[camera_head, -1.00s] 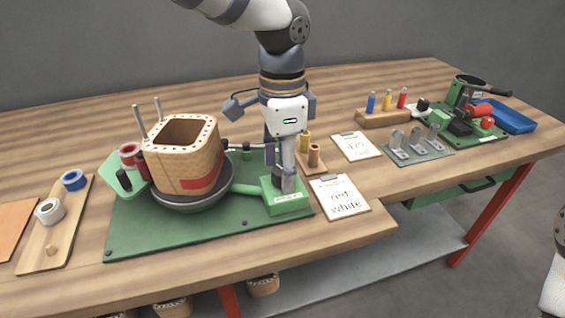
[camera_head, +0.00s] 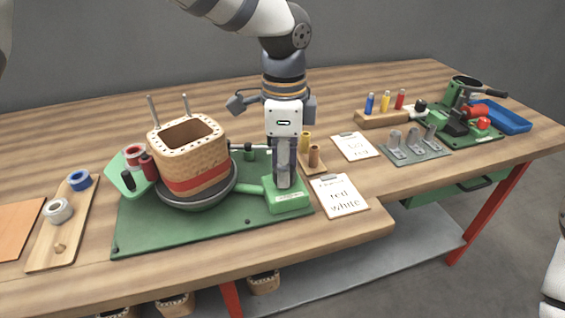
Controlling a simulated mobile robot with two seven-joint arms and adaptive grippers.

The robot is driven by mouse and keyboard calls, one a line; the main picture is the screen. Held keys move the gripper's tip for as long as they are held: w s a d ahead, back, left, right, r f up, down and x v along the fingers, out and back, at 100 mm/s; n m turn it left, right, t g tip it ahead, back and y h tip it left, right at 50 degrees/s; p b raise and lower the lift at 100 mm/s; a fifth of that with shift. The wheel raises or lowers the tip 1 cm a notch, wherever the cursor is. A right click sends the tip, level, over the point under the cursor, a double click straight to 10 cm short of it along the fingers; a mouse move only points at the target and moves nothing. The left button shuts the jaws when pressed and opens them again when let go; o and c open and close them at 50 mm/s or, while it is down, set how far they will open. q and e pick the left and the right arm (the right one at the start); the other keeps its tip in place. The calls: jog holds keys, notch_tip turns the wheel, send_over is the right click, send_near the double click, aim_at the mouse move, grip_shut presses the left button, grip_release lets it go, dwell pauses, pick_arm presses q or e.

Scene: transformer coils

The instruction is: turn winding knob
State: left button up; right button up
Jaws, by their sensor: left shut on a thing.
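My left gripper (camera_head: 284,170) points straight down over the green block (camera_head: 287,201) at the right end of the winding stand. It is shut on the winding knob, which its fingers hide. The tan coil (camera_head: 185,155) stands upright in a dark round dish (camera_head: 196,202) on the green base plate (camera_head: 150,240). A red band (camera_head: 200,182) runs around its lower part. A green bar joins the dish to the block. My right gripper is not in view; only part of my arm shows at the lower right edge.
A clipboard reading "red white" (camera_head: 340,196) lies right of the block, with another clipboard (camera_head: 355,147) behind it. Spools on a small stand (camera_head: 314,157) are close beside my gripper. A wooden board with tape rolls (camera_head: 62,225) lies at left.

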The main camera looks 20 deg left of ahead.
pick_arm(q)
jog(key=shift+m, duration=1.6)
jog(key=o, duration=1.2)
jog(key=shift+c, duration=0.2)
notch_tip(320, 180, up, 12)
